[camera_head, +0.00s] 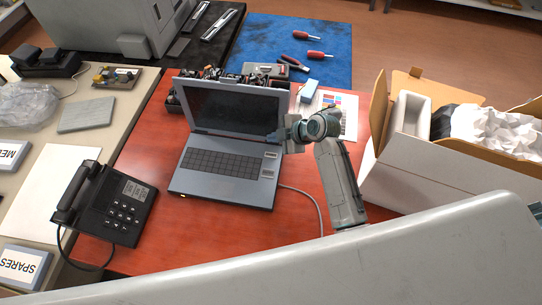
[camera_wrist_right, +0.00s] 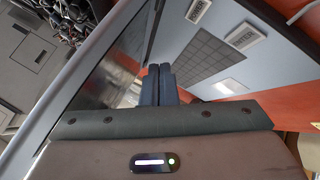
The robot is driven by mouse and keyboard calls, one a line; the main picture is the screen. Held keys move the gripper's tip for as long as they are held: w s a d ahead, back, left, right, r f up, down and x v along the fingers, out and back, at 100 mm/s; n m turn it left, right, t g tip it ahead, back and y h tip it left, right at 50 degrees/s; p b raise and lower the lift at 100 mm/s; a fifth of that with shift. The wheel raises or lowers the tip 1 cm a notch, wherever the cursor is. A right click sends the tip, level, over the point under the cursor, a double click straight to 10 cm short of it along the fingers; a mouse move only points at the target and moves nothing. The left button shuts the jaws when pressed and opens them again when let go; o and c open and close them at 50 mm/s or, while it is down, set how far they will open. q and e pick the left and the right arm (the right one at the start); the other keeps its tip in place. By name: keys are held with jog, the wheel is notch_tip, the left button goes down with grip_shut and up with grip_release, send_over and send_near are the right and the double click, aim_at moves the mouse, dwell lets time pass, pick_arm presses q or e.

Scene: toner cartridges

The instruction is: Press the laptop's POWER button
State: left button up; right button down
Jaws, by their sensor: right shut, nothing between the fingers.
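The grey laptop (camera_head: 225,188) stands open on the red table, its dark screen (camera_head: 232,108) facing me. Right of its keyboard (camera_head: 220,163) are small pale labelled patches, one upper (camera_head: 271,155) and one lower (camera_head: 267,173). My right gripper (camera_head: 273,137) is shut and empty, over the laptop's right side near the hinge. Its dark fingers (camera_wrist_right: 158,70) also show in the wrist view; contact is unclear. My left gripper is out of view.
A black telephone (camera_head: 115,205) stands left of the laptop. An open white carton (camera_head: 440,175) with crumpled paper is at right. A bin of small parts (camera_head: 205,76) is behind the screen. A cable (camera_head: 312,198) runs from the laptop's right side. The table in front is clear.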

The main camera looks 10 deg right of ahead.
jog(key=b, duration=0.4)
send_over(274, 156)
notch_tip(274, 156, down, 6)
jog(key=shift+r, duration=0.25)
jog(key=shift+f+b, duration=0.3)
jog(key=shift+f, duration=0.3)
jog(key=shift+f, duration=0.1)
dwell(0.9)
jog(key=shift+f, duration=0.35)
jog(key=shift+f+b, duration=0.35)
jog(key=shift+b, duration=0.15)
dwell(0.3)
jog(key=shift+r, duration=0.15)
jog(key=shift+r+p, duration=0.65)
jog(key=shift+p, duration=0.05)
